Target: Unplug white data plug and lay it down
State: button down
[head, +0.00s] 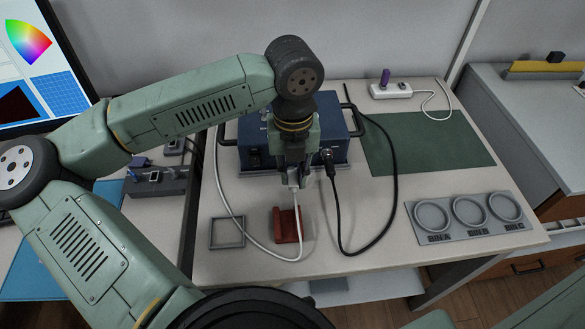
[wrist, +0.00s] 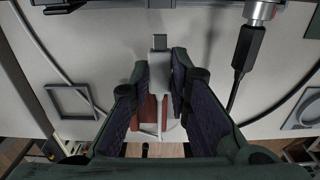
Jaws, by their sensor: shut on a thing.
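The white data plug (wrist: 158,72) is between the two fingers of my gripper (wrist: 160,90), which is shut on it. Its end points to the top of the wrist view and looks free, with a gap before the box. In the head view my gripper (head: 292,180) hangs in front of the blue box (head: 258,158), with the plug (head: 294,186) at its tips. The white cable (head: 297,222) runs down from the plug and loops left. The box front behind my gripper is partly hidden.
A red holder (head: 287,226) lies below my gripper and a grey square frame (head: 227,246) is to its left. A black plug (head: 329,163) with its cable is close on the right of my gripper. A ring tray (head: 463,230) and green mat (head: 430,145) are farther right.

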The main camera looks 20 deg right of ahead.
dwell(0.3)
jog(key=shift+s+a+f+b, duration=0.1)
jog(key=shift+s+a+b, duration=0.05)
jog(key=shift+s+b, duration=0.3)
jog(key=s+a+r, duration=0.1)
jog(key=s, duration=0.1)
jog(key=s+a+r, duration=0.1)
jog(key=s, duration=0.1)
jog(key=s+a, duration=0.1)
jog(key=s, duration=0.2)
jog(key=shift+a+r, duration=0.4)
jog(key=shift+f, duration=0.15)
jog(key=shift+f+b, duration=1.95)
jog(key=shift+b, duration=0.65)
